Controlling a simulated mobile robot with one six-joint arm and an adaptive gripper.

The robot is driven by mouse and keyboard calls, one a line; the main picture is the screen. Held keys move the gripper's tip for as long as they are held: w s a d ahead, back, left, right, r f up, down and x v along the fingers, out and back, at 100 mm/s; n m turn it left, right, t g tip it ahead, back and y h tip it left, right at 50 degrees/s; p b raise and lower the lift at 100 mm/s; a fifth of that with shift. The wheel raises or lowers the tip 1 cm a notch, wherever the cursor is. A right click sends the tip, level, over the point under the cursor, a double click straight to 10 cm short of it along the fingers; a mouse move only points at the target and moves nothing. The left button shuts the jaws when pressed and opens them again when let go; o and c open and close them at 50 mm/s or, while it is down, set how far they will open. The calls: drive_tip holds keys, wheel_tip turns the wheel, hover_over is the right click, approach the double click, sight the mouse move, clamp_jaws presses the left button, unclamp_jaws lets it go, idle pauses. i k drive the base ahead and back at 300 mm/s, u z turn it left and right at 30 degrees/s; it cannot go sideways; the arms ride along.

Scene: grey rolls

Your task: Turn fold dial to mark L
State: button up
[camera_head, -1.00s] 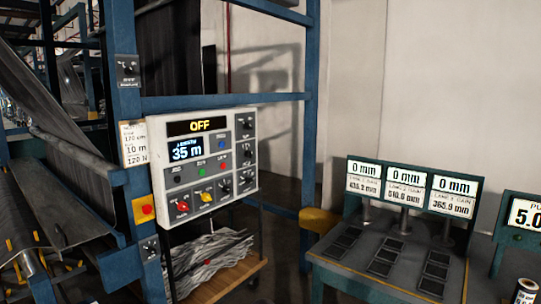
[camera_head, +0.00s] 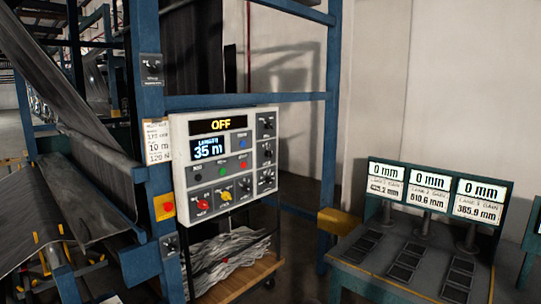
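A white control panel (camera_head: 183,160) hangs on the blue frame left of centre. Its upper display reads OFF and the smaller one reads 35 m. Dark dials (camera_head: 266,153) run down its right side, and red and yellow knobs (camera_head: 225,196) sit along its bottom row. A small dark dial plate (camera_head: 151,68) is on the blue post above, and another (camera_head: 170,244) is below the red button. The labels are too small to read, so I cannot tell which is the fold dial or where mark L is. My gripper is not in view.
A blue post (camera_head: 147,110) and crossbar (camera_head: 235,100) frame the panel. A wooden shelf (camera_head: 240,283) with grey scraps is below it. Dark fabric (camera_head: 72,200) hangs at left. A bench with three 0 mm displays (camera_head: 429,191) stands at right. A yellow block (camera_head: 340,221) juts out between.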

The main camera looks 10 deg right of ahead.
sight(268, 153)
drive_tip(key=k, duration=1.35)
drive_tip(key=z, duration=0.3)
drive_tip(key=i, duration=2.1)
drive_tip(key=u, duration=0.45)
